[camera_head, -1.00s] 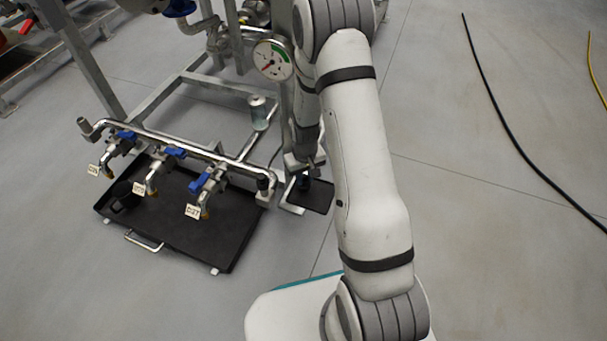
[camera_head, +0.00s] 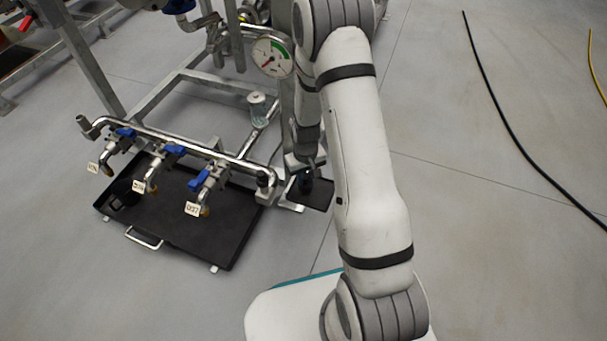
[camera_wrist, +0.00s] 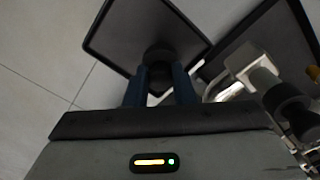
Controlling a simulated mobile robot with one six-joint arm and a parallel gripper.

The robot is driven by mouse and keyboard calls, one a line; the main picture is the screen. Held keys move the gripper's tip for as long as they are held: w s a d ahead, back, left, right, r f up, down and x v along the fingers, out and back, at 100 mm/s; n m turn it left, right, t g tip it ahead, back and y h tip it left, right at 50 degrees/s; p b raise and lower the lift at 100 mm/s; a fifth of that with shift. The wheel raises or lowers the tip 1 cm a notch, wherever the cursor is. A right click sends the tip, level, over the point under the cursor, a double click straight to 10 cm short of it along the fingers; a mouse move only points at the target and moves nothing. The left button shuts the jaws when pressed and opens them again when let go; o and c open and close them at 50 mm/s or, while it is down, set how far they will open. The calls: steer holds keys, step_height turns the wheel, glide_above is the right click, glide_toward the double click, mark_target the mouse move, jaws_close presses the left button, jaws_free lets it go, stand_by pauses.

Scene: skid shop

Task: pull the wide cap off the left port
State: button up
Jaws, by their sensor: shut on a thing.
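My gripper (camera_wrist: 161,88) shows two dark blue fingers in the wrist view, shut on a dark round cap (camera_wrist: 159,54) between their tips. Behind the cap lies a small black tray (camera_wrist: 110,42). In the head view the gripper (camera_head: 305,182) is low beside the frame, partly behind my arm, just above the small tray (camera_head: 322,197). I cannot tell whether the held cap still touches a port. A dark capped pipe end (camera_wrist: 292,103) stands apart to the right in the wrist view. At the manifold's right end a dark fitting (camera_head: 265,181) shows in the head view.
A manifold pipe with several blue-handled valves (camera_head: 199,181) and tags stands over a large black tray (camera_head: 190,224). A gauge (camera_head: 271,57) and a clear jar (camera_head: 258,109) are by the frame. Open floor lies to the right, with a black hose (camera_head: 495,105).

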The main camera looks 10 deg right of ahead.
steer(key=shift+f+b, duration=0.4)
steer(key=shift+f, duration=0.2)
stand_by(0.7)
steer(key=o, duration=1.4)
steer(key=shift+s+r+p, duration=0.1)
steer(key=shift+r+p, duration=2.85)
steer(key=shift+r, duration=1.05)
